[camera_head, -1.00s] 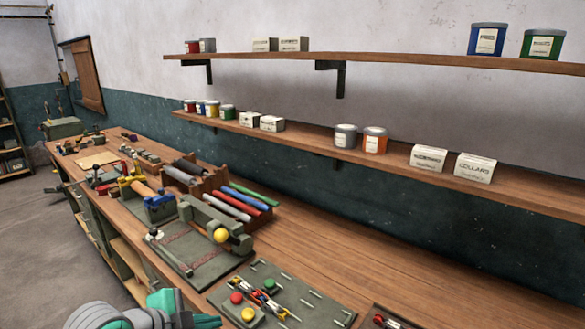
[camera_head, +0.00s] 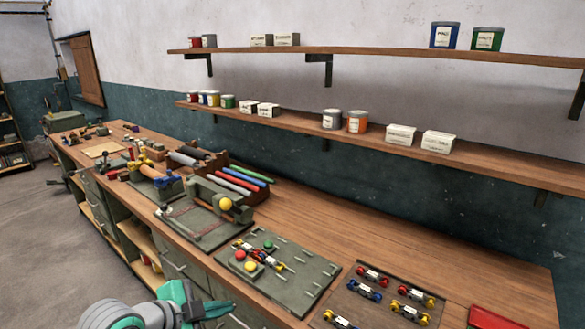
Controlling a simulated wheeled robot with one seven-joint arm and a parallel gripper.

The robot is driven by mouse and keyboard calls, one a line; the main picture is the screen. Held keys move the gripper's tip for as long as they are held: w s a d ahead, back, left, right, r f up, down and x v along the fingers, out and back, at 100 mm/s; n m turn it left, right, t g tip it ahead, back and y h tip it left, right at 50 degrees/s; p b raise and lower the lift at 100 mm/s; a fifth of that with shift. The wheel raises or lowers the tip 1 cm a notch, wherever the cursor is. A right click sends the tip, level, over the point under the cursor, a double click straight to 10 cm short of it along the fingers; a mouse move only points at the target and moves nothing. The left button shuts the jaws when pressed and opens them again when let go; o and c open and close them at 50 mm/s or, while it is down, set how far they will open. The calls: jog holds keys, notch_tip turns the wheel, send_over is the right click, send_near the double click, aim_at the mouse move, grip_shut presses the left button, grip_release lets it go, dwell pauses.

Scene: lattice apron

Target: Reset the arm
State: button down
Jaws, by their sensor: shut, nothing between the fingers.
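My arm, grey and teal, shows at the bottom left of the head view, in front of the workbench (camera_head: 330,213). My gripper (camera_head: 218,310) is at its right end, low in the picture, and partly cut off by the frame edge. It is shut and empty. It is apart from the green-grey board (camera_head: 305,290) with pegs and coloured knobs, which lies on the bench to its upper right.
A dark tray (camera_head: 385,280) with small coloured parts lies right of the board. A rack of coloured rods (camera_head: 236,177) stands further back. Two wall shelves (camera_head: 285,119) hold cans and boxes. The bench's right rear is bare. Open floor (camera_head: 50,240) lies left.

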jog(key=w+d+r+n+t+h, duration=0.35)
jog(key=w+d+n+t, duration=0.2)
jog(key=d, duration=0.65)
jog(key=s+d+f+n+t+y, duration=0.3)
jog(key=d+f+n+t+y, duration=0.15)
jog(key=f+n, duration=0.4)
jog(key=s+d+f+n+g+y, duration=0.1)
jog(key=s+f+n+y, duration=0.2)
jog(key=s+f, duration=0.5)
jog(key=s+d+f+n+g+y, duration=0.1)
jog(key=s+f+n+y, duration=0.15)
jog(key=s+f, duration=0.6)
jog(key=s+a+m, duration=0.1)
jog(key=s+m, duration=0.1)
jog(key=s, duration=0.9)
jog(key=s+a+r+m+g, duration=0.1)
jog(key=s+a+m, duration=0.1)
jog(key=s, duration=0.8)
jog(key=shift+s+r+h, duration=0.2)
jog(key=shift+s+h, duration=0.2)
jog(key=shift+h, duration=0.05)
